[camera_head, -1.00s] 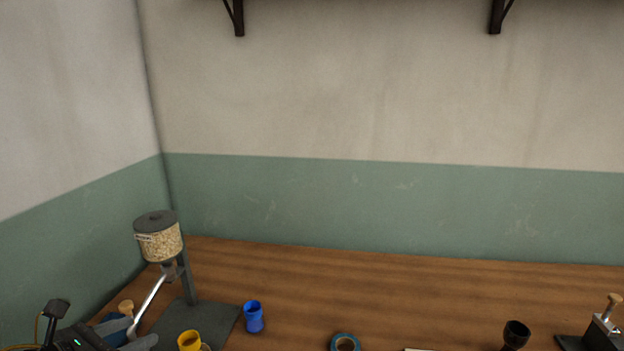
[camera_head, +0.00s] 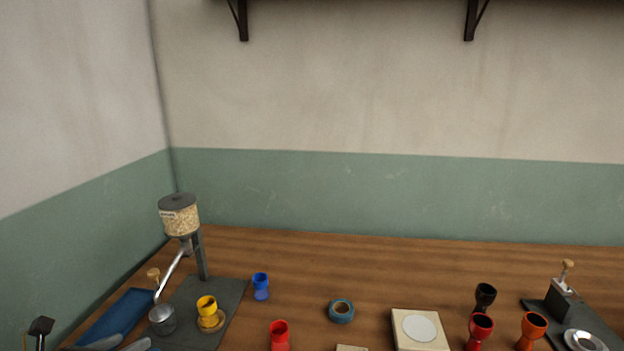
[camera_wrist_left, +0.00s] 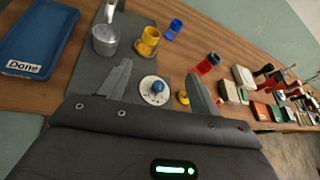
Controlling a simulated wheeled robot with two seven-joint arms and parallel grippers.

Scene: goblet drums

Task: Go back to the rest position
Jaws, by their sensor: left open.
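My left gripper (camera_wrist_left: 163,85) is open and empty in the left wrist view, its two fingers spread apart above the table's front edge. In the head view only its fingertips (camera_head: 118,343) show at the bottom left. The yellow goblet drum (camera_head: 207,305) stands on a round base on the grey mat of the dispenser (camera_head: 180,218). A metal cup (camera_head: 162,320) stands beside it. My right gripper is not seen.
A blue tray (camera_wrist_left: 38,40) labelled "Done" lies at the left. Blue (camera_head: 261,285), red (camera_head: 279,335), black (camera_head: 485,296) and orange (camera_head: 532,329) drums stand on the table, with a tape roll (camera_head: 341,311) and a white-disc board (camera_head: 420,327). The table's back middle is clear.

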